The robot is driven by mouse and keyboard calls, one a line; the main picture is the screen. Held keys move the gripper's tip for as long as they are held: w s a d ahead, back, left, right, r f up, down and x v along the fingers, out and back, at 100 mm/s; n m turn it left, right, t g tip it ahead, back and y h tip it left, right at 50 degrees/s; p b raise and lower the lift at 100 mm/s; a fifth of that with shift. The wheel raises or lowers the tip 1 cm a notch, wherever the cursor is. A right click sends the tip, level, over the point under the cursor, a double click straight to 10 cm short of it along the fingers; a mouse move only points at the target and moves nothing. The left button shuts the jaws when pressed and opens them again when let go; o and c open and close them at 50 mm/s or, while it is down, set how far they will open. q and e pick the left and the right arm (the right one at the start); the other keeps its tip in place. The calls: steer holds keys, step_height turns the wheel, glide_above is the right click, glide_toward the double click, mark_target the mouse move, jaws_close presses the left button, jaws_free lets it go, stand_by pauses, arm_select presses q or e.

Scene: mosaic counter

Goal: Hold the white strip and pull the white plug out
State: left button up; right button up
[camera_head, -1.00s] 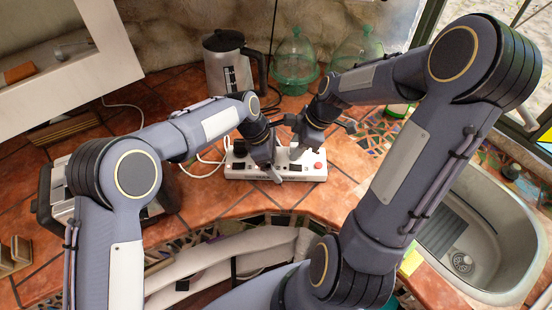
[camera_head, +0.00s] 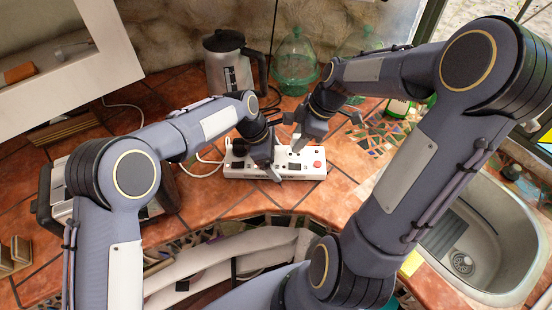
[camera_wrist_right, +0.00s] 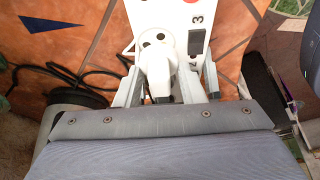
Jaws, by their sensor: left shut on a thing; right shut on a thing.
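The white strip (camera_head: 235,170) lies on the tiled counter, with a red button at its right end. My left gripper (camera_head: 272,172) is shut on the strip near its middle. My right gripper (camera_head: 298,146) is at the strip's back edge in the head view, and appears raised above it. In the right wrist view the white plug (camera_wrist_right: 158,70) is between the fingers of my right gripper (camera_wrist_right: 160,88), which is shut on it. A socket face with dark holes shows on the strip (camera_wrist_right: 197,38) just beyond the plug. The plug's pins are hidden.
A steel kettle (camera_head: 228,62) and green glass jars (camera_head: 295,62) stand behind the strip. A dark cable (camera_wrist_right: 95,72) lies on the counter. A sink (camera_head: 465,245) is at the right, and a dark appliance (camera_head: 50,195) at the left.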

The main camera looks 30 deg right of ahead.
arm_select(q)
steer(key=shift+s+d+f, duration=0.15)
steer(key=shift+s+f, duration=0.1)
steer(key=shift+s, duration=0.2)
steer(key=o, duration=0.6)
steer(key=shift+s, duration=0.1)
steer(key=v, duration=1.3)
steer(key=shift+w, duration=0.3)
steer(key=shift+f, duration=0.1)
